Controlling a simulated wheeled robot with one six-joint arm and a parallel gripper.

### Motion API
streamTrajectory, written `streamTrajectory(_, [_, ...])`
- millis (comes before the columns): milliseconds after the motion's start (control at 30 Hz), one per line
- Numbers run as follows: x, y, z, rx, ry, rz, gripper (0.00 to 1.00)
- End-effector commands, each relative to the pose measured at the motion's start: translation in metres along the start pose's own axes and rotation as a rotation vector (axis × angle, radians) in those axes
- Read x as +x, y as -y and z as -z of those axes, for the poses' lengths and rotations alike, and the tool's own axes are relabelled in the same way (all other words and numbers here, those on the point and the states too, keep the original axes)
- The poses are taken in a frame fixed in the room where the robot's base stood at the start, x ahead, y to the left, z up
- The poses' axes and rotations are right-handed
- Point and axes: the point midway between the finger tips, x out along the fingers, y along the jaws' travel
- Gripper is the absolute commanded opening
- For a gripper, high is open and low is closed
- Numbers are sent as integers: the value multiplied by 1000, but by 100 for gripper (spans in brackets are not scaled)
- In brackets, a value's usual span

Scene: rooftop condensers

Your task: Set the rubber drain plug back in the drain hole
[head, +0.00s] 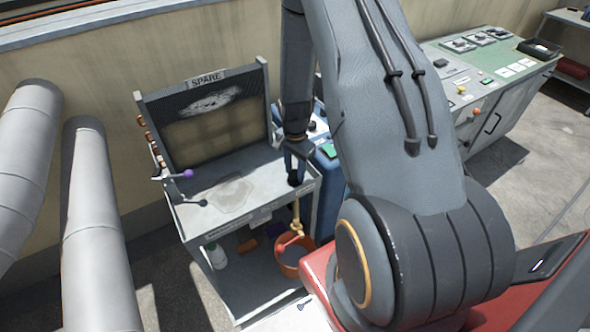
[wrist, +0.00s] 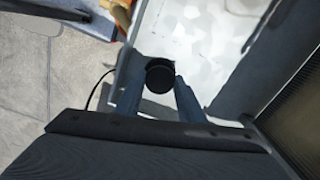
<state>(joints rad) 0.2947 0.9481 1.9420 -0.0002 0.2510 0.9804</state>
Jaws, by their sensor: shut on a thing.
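My gripper (head: 294,168) points down over the front right part of the grey bench top (head: 205,222). Its fingers are shut on a black rubber drain plug (wrist: 159,79), which is round and dark between the fingertips in the wrist view. In the head view the plug (head: 294,180) is a small dark shape at the fingertips. A dark patch shows just beyond the plug in the wrist view; I cannot tell whether it is the drain hole or a shadow. The drain hole is not clearly visible in the head view.
An orange bucket (head: 290,268) and a white bottle (head: 216,256) are below. A control console (head: 490,70) stands right; large pipes (head: 95,230) stand left.

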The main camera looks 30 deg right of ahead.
Motion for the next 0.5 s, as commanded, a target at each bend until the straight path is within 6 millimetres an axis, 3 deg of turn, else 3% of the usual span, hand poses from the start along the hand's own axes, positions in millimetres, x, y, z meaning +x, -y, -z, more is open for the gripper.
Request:
streamTrajectory(33, [1,0,0,0,0,0,37])
streamTrajectory(167, [0,0,0,0,0,0,57])
streamTrajectory(500, [-2,0,0,0,0,0,57])
